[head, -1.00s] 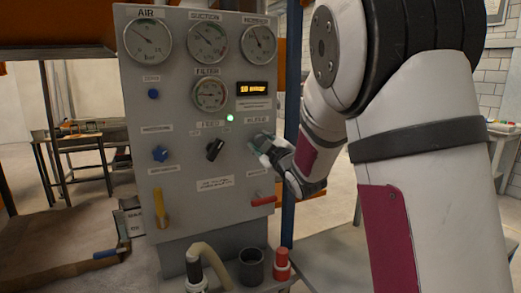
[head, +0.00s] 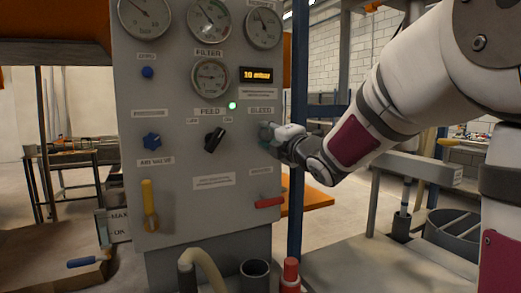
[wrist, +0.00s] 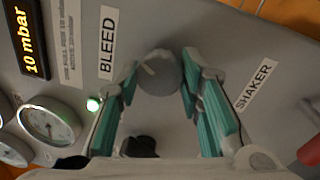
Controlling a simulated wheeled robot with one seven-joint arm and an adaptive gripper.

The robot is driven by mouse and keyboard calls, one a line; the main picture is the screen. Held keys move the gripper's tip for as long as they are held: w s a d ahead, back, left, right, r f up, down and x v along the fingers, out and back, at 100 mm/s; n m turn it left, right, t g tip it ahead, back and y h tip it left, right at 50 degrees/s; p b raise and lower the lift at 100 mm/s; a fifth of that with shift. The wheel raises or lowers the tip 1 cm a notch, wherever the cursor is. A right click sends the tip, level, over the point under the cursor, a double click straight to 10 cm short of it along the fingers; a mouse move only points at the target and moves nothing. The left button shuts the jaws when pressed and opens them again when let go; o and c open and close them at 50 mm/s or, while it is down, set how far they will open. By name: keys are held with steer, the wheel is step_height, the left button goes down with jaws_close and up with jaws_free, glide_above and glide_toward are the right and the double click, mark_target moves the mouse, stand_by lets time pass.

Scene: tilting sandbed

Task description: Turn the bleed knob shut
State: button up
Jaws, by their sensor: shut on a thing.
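The bleed knob (wrist: 159,76) is a round grey knob with a pale line on its face, under the BLEED label (wrist: 108,42) in the wrist view. My gripper (wrist: 163,70) has its teal-padded fingers on either side of the knob and is shut on it. In the head view my gripper (head: 270,133) is at the panel below the BLEED label, and its fingers hide most of the knob. The display (head: 257,75) reads 10 mbar. A green light (head: 232,105) is lit.
A blue post (head: 298,200) stands just right of the panel, near my wrist.

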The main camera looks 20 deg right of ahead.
steer(key=n+b, duration=0.4)
steer(key=b, duration=0.1)
steer(key=shift+f, duration=0.2)
steer(key=shift+n+g+y+b, duration=0.3)
steer(key=shift+n+b, duration=0.65)
steer(key=shift+n, duration=0.25)
steer(key=shift+r, duration=0.1)
steer(key=o, duration=1.2)
steer(key=shift+c, duration=0.2)
steer(key=s+d, duration=0.1)
steer(key=s, duration=1.1)
steer(key=shift+d+f, duration=0.25)
steer(key=shift+f, duration=0.1)
steer(key=shift+w, duration=0.1)
